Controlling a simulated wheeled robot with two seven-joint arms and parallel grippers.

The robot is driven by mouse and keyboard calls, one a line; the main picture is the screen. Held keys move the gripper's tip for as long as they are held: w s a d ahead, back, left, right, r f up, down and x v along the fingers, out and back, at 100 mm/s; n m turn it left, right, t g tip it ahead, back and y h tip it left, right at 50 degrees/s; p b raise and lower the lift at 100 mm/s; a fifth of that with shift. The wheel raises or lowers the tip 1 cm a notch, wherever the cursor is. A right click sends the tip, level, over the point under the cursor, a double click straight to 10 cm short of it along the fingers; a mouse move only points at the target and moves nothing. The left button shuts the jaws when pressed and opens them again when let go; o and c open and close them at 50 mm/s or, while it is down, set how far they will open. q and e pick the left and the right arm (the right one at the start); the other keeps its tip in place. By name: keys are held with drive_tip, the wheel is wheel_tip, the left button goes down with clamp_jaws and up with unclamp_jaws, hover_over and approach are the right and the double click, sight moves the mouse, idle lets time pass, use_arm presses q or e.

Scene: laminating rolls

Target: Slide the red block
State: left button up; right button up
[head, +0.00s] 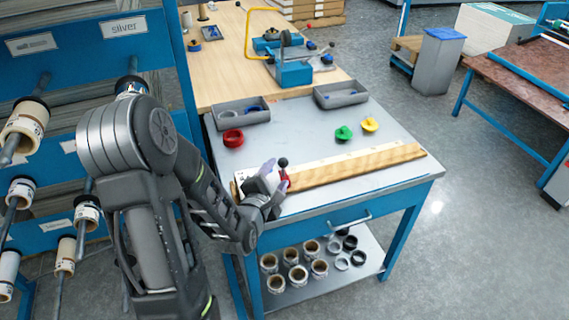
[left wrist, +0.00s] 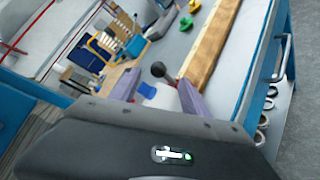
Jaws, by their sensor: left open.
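The red block (head: 285,181) is a small piece near the left end of a long wooden board (head: 355,167) on the grey table top. A black ball knob (head: 283,162) stands above it and also shows in the left wrist view (left wrist: 157,70). My left gripper (head: 272,178) is open at the block, with its pale purple fingers close to it and partly covering it. In the left wrist view the knob appears between the two fingertips (left wrist: 160,84). The red block itself is not clear there, so I cannot tell whether the fingers touch it. My right gripper is out of view.
Two grey trays (head: 341,94) stand at the table's back edge. Several rolls (head: 298,273) sit on the lower shelf. A blue roll rack (head: 130,50) stands left.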

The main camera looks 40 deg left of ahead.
sight(282, 166)
use_arm(q)
drive_tip(key=x, duration=0.7)
drive_tip(key=shift+p, duration=0.4)
drive_tip(key=shift+c, duration=0.2)
clamp_jaws()
idle(0.8)
